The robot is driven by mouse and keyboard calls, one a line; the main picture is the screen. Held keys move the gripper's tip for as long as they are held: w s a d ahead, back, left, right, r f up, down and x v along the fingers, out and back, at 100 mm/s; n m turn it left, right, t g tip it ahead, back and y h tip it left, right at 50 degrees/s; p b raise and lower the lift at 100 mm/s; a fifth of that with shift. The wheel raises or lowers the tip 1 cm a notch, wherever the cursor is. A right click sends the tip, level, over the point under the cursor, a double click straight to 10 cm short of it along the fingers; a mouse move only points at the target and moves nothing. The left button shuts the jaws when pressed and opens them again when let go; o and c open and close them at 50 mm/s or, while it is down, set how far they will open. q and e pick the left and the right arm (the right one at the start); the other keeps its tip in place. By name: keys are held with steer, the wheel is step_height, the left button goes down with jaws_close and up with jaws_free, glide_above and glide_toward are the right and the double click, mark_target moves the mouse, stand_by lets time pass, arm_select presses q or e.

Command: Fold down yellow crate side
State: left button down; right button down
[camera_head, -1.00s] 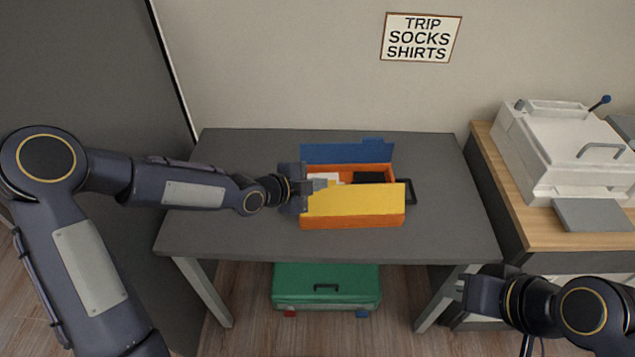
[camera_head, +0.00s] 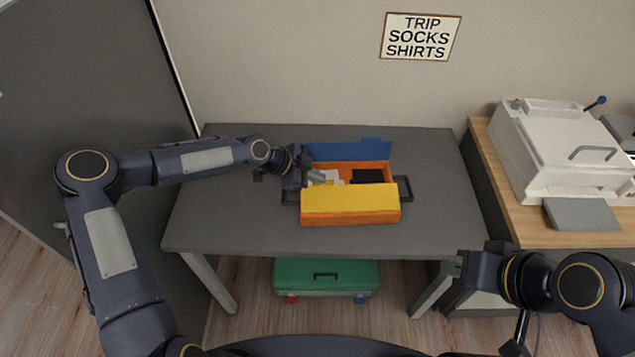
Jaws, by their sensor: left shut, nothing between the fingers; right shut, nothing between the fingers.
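An orange crate (camera_head: 350,216) stands on the grey table. Its yellow side (camera_head: 350,198) faces me and slopes along the near edge. Its blue side (camera_head: 347,153) stands up at the back. Inside lie a white item (camera_head: 328,176) and a black item (camera_head: 368,176). My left gripper (camera_head: 312,178) is shut and empty at the crate's left end, with its fingertips by the opening behind the yellow side; I cannot tell whether they touch it. My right gripper (camera_head: 462,268) is shut and empty in front of the table's right side, well away from the crate.
The grey table (camera_head: 235,225) is clear around the crate. A green case (camera_head: 325,276) sits on the floor beneath it. A wooden counter (camera_head: 530,225) with a white machine (camera_head: 560,150) stands at the right. A sign (camera_head: 420,36) hangs on the wall.

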arm_select(q)
steer(key=shift+w+f+g+b, duration=0.25)
steer(key=shift+f+g+b, duration=0.15)
steer(key=shift+f+b, duration=0.25)
steer(key=shift+w+f+b, duration=0.15)
steer(key=shift+w+b, duration=0.1)
steer(key=shift+b, duration=0.3)
arm_select(e)
steer(key=shift+f, duration=1.55)
